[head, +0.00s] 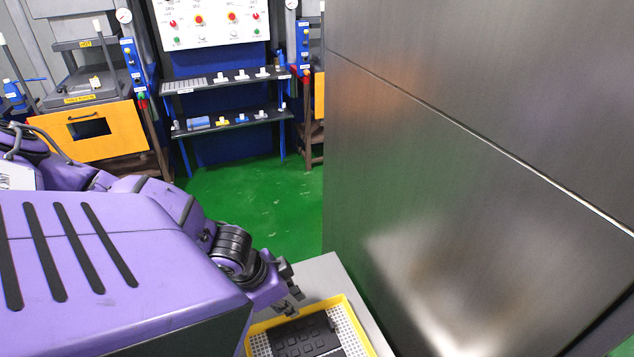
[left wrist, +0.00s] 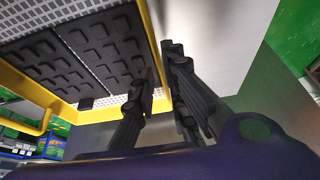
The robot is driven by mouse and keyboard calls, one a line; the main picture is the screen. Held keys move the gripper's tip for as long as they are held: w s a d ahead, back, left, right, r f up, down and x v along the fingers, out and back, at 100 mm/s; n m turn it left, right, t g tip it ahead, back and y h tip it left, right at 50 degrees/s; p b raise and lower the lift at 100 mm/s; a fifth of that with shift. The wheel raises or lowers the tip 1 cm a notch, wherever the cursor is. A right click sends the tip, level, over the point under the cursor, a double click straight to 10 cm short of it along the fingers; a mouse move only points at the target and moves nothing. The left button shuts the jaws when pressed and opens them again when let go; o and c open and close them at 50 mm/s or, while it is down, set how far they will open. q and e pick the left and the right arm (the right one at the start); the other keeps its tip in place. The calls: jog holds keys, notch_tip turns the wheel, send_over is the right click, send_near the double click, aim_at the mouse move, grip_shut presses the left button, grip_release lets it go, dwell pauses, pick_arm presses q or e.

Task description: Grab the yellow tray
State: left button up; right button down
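The yellow tray (head: 356,321) is at the bottom of the head view, on a grey surface. It has a yellow rim, a white grid floor and black studded pads inside. In the left wrist view its yellow rim (left wrist: 146,30) runs down between my fingers. My left gripper (head: 292,285) is at the tray's far left edge. Exact finger contact is partly hidden. My right gripper is in neither view.
A large metal panel (head: 470,170) stands close to the tray's right. Behind are a blue rack with shelves (head: 235,120), a control panel (head: 212,22) and an orange-fronted machine (head: 100,135). Green floor (head: 255,200) lies open between.

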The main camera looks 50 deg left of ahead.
pick_arm(q)
jog(key=x, duration=0.2)
jog(key=shift+w+d+f+b, duration=0.1)
jog(key=shift+f+b, duration=0.2)
grip_shut()
jog(key=shift+r, duration=0.2)
